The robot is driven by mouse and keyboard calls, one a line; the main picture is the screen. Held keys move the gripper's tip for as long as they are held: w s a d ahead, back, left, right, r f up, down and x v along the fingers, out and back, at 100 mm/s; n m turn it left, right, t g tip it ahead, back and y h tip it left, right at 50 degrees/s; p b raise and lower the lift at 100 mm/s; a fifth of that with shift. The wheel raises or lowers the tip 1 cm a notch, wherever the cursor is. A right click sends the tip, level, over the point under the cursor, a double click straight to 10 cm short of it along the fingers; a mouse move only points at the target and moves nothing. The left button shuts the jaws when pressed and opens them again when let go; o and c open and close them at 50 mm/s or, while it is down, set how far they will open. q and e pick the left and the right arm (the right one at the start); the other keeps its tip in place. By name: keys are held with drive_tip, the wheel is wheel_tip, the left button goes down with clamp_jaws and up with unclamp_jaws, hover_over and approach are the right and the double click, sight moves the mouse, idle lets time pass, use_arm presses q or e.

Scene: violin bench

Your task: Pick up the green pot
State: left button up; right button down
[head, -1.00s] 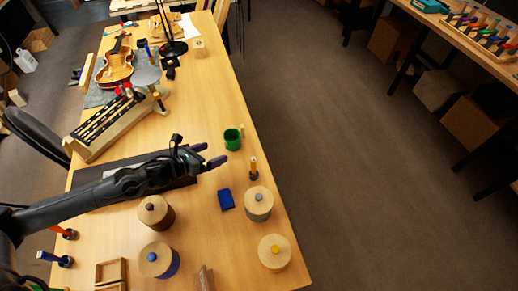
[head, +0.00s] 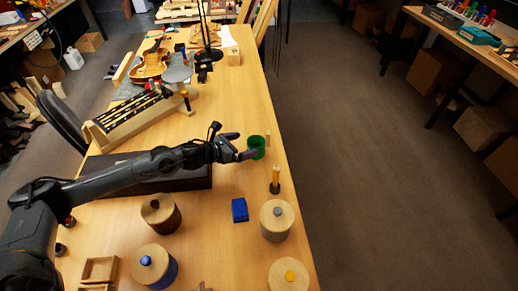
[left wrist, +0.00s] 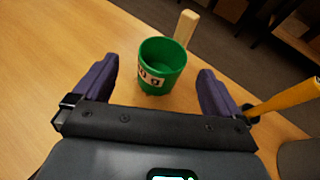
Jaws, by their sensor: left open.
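The green pot (head: 257,147) stands upright on the wooden bench near its right edge. In the left wrist view the green pot (left wrist: 161,66) is open-topped with a pale label on its side, and it sits ahead of and between the two fingers. My left gripper (head: 242,146) is open, with its purple fingers at the pot in the head view. In the left wrist view the left gripper (left wrist: 156,85) has nothing between its fingertips that it grips. Whether a finger touches the pot cannot be told. My right gripper is not in view.
A small wooden peg (head: 267,138) stands just behind the pot. An orange-handled tool (head: 275,178) stands upright nearer, with a blue block (head: 240,210) and lidded round boxes (head: 277,219) close by. A violin (head: 150,66) lies at the far end.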

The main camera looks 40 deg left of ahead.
sight(262, 141)
use_arm(q)
drive_tip(key=shift+b+x, duration=0.6)
drive_tip(key=shift+x, duration=1.85)
drive_tip(key=shift+w+d+f, duration=0.35)
drive_tip(key=shift+w+f, duration=0.05)
drive_tip(key=shift+w, duration=0.05)
drive_tip(key=c, duration=1.1)
drive_tip(key=shift+o, duration=0.2)
drive_tip(key=shift+r, duration=0.1)
